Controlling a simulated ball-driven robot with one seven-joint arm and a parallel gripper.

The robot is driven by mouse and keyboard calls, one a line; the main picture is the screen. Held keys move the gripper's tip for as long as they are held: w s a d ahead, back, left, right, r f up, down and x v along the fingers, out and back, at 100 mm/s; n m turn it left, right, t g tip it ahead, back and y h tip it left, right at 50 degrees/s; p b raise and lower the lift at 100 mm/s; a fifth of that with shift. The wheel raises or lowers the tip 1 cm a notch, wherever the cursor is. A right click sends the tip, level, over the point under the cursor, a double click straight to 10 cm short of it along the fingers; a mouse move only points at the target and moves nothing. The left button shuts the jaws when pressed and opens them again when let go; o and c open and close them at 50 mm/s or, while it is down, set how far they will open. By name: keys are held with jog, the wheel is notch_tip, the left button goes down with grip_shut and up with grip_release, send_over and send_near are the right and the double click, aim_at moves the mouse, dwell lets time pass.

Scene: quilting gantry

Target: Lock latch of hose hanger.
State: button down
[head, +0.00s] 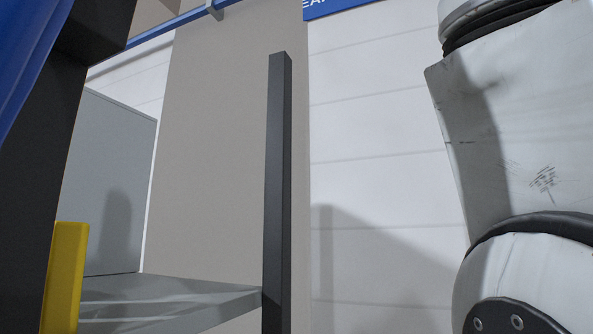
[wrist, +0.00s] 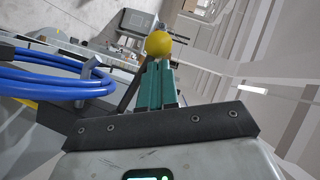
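In the wrist view, my gripper (wrist: 159,62) shows two teal fingers close together, with only a thin dark gap between them. A round yellow knob (wrist: 158,44) sits at the fingertips, and its lower edge meets them in the picture. I cannot tell whether they touch it. A dark bar (wrist: 128,97) slants up behind the fingers towards the knob; their join is hidden. Coiled blue hose (wrist: 62,79) hangs to the left over a grey peg (wrist: 94,66). In the head view, neither the gripper nor the knob shows, and part of the blue hose (head: 28,55) is at the upper left edge.
In the head view, a dark upright post (head: 278,190) stands mid-picture beside a grey shelf (head: 165,300). A yellow upright piece (head: 65,278) and a dark frame post (head: 45,170) stand at the left. A white wall (head: 375,150) lies behind. My arm fills the right.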

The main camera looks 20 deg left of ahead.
jog(key=shift+s+f+b, duration=0.3)
jog(key=shift+f, duration=0.35)
jog(key=shift+a, duration=0.1)
dwell(0.3)
